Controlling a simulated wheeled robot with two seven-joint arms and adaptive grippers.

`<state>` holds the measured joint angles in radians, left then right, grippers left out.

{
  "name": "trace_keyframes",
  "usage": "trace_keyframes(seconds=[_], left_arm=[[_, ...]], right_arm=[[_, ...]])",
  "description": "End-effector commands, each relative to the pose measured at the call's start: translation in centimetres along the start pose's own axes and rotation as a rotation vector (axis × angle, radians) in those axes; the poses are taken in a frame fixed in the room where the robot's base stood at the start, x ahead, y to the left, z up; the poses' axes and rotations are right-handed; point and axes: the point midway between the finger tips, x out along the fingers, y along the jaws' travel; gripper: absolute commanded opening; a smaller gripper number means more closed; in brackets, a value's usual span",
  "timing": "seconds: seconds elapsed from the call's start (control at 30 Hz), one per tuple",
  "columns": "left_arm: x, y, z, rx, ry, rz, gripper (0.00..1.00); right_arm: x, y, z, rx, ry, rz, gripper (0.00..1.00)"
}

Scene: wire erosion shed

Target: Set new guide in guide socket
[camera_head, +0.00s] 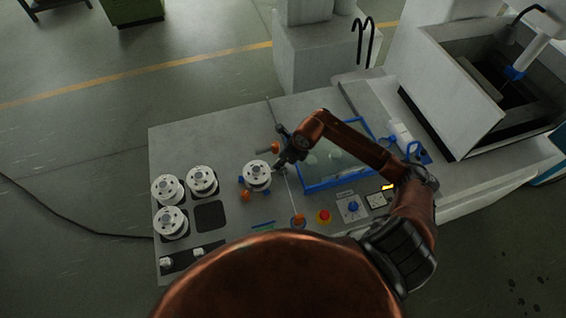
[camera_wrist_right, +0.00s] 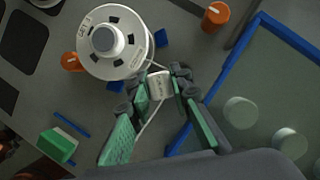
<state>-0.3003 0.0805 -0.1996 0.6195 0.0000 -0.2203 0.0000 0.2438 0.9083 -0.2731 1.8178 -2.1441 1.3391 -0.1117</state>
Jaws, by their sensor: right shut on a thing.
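My right gripper (camera_head: 281,167) reaches over the bench, just right of a white spool (camera_head: 257,174). In the right wrist view my right gripper (camera_wrist_right: 163,88) is shut on a small white block with faint lettering, which I take to be the new guide (camera_wrist_right: 160,85). The block is close beside the rim of the spool (camera_wrist_right: 115,42). A thin pale wire runs from near the spool past the block. I cannot make out the guide socket; the block and fingers may cover it. My left gripper is not in view.
White spools (camera_head: 171,223) stand on the bench at left. A blue-framed glass panel (camera_head: 340,158) lies right of the gripper, near a red button (camera_head: 323,215). Small white pieces (camera_head: 167,262) sit at the front left.

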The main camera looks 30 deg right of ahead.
Motion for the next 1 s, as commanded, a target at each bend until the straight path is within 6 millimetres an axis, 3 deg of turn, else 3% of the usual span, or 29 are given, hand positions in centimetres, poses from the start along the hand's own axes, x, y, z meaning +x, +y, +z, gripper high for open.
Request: trace_keyframes(seconds=[0.33, 0.53, 0.9, 0.93, 1.0], left_arm=[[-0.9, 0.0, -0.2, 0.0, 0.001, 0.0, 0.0], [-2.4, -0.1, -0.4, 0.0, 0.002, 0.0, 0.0], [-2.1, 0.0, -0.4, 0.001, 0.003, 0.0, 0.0], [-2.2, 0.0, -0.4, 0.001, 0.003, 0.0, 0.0], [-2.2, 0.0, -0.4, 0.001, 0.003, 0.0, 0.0]], right_arm=[[2.8, -2.5, -0.9, 0.003, -0.001, 0.0, 0.0], [5.1, -2.5, -1.8, 0.002, -0.002, 0.002, 0.0], [5.8, -2.6, -2.1, -0.001, -0.002, -0.002, 0.0], [5.8, -2.6, -2.1, -0.001, -0.002, -0.001, 0.21], [5.7, -2.5, -2.1, -0.001, -0.002, -0.001, 0.26]])
